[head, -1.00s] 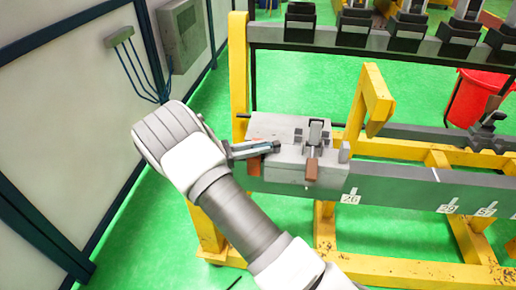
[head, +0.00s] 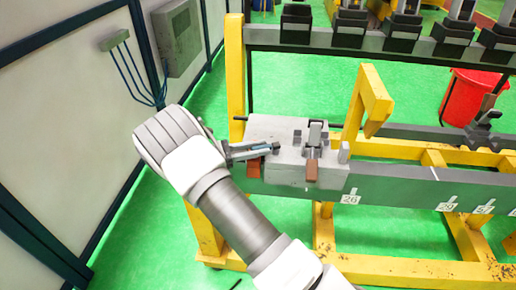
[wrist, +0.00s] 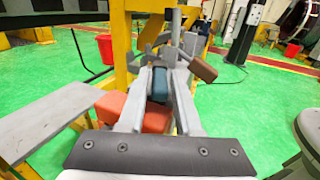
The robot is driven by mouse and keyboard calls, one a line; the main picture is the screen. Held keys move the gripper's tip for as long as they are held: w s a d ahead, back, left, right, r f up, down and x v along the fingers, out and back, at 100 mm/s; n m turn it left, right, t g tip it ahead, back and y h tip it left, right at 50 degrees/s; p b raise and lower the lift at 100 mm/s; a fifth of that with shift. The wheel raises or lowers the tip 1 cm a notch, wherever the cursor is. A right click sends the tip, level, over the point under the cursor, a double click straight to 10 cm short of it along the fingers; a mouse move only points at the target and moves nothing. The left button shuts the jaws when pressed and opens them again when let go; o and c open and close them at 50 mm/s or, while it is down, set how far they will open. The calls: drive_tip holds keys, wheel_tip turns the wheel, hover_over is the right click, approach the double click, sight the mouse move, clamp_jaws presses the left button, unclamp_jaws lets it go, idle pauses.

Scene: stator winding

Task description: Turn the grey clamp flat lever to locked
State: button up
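The grey clamp block (head: 285,135) sits on the long grey beam in the head view. A brown flat lever (head: 312,170) hangs at its front, below an upright grey clamp part (head: 315,132). An orange-brown piece (head: 253,168) shows at its left end, under my gripper (head: 275,148). My gripper reaches in from the left, over that end of the block. In the wrist view its grey fingers (wrist: 158,72) converge, with a teal piece at their tips. An orange piece (wrist: 150,115) lies below them and a brown piece (wrist: 201,68) right of the tips. Contact is unclear.
A yellow post (head: 370,95) rises just behind and right of the block. The grey beam (head: 400,190) runs right on a yellow frame. A rack of dark clamps (head: 345,38) stands behind. A red bucket (head: 470,97) is at the right. Green floor is clear at the left.

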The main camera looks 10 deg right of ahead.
drive_tip(key=shift+o, duration=1.1)
drive_tip(key=shift+a, duration=0.1)
drive_tip(key=s+a, duration=0.1)
drive_tip(key=a, duration=1.6)
drive_tip(key=shift+b, duration=0.3)
drive_tip(key=shift+s+a, duration=0.1)
